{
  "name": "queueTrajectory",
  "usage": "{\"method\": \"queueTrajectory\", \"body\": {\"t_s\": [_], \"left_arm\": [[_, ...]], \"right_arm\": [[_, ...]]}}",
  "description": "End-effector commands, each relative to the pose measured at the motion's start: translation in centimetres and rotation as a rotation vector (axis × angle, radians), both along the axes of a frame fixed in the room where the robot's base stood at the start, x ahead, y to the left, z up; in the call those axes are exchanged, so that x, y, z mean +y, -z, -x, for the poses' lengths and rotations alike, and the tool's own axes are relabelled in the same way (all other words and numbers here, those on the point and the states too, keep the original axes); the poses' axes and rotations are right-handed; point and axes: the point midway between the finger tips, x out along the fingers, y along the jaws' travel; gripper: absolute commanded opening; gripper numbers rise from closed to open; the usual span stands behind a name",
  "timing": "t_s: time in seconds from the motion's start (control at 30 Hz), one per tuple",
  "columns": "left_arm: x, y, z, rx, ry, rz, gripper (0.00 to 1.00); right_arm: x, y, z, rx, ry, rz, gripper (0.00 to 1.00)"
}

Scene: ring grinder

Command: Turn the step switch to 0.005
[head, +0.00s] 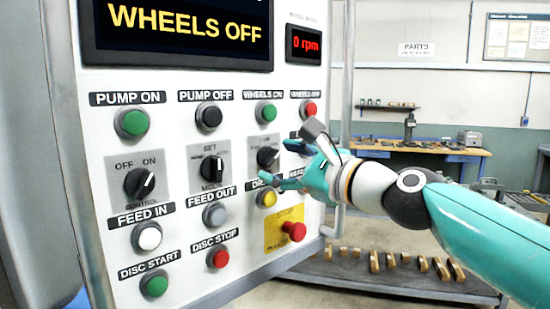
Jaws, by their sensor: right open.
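A black rotary knob (267,158) on a grey plate sits in the right part of the white control panel, under the WHEELS ON button. It looks like the step switch, but its plate lettering is too small to read. Its right edge is close to my gripper, and I cannot tell its exact setting. My right gripper (284,164) is open, with its teal fingers spread in front of the panel just right of this knob. One finger is above the knob's height and one below. I cannot tell whether they touch it. My left gripper is not in view.
A SET/MODE knob (213,168) and an OFF/ON knob (140,183) are further left. A yellow button (267,198) is just below the gripper, and a red mushroom button (293,230) is lower right. The display (180,30) reads WHEELS OFF, the small one 0 rpm.

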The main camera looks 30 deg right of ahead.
Motion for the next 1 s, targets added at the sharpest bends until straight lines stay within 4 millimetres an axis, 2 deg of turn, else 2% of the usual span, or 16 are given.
{"method": "queueTrajectory", "body": {"t_s": [0.2, 0.5, 0.83, 0.87, 1.0], "left_arm": [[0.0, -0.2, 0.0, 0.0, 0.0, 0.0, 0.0], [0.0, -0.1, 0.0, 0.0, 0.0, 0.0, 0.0], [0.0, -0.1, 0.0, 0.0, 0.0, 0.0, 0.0], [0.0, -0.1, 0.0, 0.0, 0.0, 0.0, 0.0], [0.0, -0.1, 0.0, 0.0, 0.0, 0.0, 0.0]], "right_arm": [[0.2, 0.0, -1.6, 0.0, 0.0, 0.0, 0.65], [0.2, 0.0, -1.7, 0.0, 0.001, 0.0, 0.63], [0.1, 0.0, -1.6, 0.0, 0.001, 0.0, 0.08], [0.1, 0.0, -1.6, 0.001, 0.001, 0.0, 0.05], [0.3, 0.1, -1.6, 0.002, -0.001, 0.003, 0.05]]}}
